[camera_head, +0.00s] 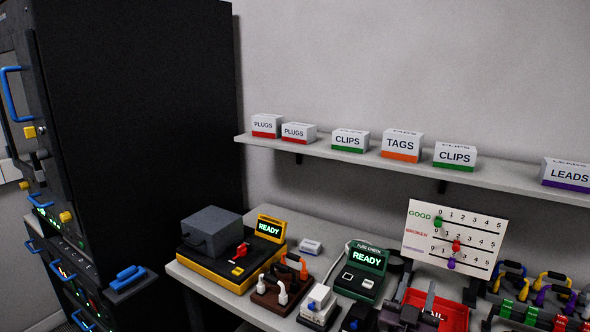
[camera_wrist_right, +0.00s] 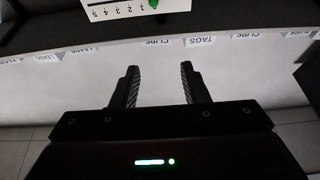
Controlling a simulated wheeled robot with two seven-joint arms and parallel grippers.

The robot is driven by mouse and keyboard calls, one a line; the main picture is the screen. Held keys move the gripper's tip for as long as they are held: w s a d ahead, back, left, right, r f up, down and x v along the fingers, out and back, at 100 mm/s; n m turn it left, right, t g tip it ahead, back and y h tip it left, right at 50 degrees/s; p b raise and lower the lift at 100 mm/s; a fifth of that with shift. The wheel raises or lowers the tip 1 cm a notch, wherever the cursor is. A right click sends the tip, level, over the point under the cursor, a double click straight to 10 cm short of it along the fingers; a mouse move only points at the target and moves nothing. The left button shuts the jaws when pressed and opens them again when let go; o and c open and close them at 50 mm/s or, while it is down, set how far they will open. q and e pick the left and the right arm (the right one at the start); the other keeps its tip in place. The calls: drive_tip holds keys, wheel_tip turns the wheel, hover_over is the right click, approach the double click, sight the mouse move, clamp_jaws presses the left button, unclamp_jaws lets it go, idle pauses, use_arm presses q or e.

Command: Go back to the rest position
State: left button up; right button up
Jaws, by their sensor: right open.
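My right gripper (camera_head: 417,291) shows at the lower edge of the head view, in front of the red tray and below the counting board. In the right wrist view its two dark ridged fingers (camera_wrist_right: 158,70) stand apart with nothing between them. My left gripper is not in the head view.
The counting board (camera_head: 455,238) with coloured sliders stands behind the red tray (camera_head: 452,308). The green fuse checker (camera_head: 361,272) and yellow-based tester (camera_head: 225,270) stand to the left. A wall shelf (camera_head: 380,165) bears labelled boxes. Cables on a rack (camera_head: 530,312) are at right.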

drive_tip(key=s+a+f+n+g+y, duration=0.2)
drive_tip(key=s+f+g+y, duration=0.15)
drive_tip(key=f+y, duration=0.2)
drive_tip(key=s+a+f+n+g+y, duration=0.2)
drive_tip(key=s+f+n+g+y, duration=0.15)
drive_tip(key=f+y, duration=0.2)
drive_tip(key=s+a+f+n+g, duration=0.15)
drive_tip(key=s+g, duration=0.25)
drive_tip(key=s, duration=0.7)
drive_tip(key=s+a+f+n+g, duration=0.15)
drive_tip(key=s+g, duration=0.35)
drive_tip(key=s, duration=0.6)
wheel_tip(320, 180, down, 32)
drive_tip(key=s+f+g, duration=0.1)
drive_tip(key=s, duration=0.1)
drive_tip(key=s+d+f, duration=0.2)
drive_tip(key=s+f, duration=0.6)
drive_tip(key=s, duration=0.1)
drive_tip(key=s+d+f+g, duration=0.1)
drive_tip(key=s+d+f, duration=0.1)
drive_tip(key=s+f, duration=0.6)
drive_tip(key=shift+s+y, duration=0.3)
drive_tip(key=shift+s, duration=0.8)
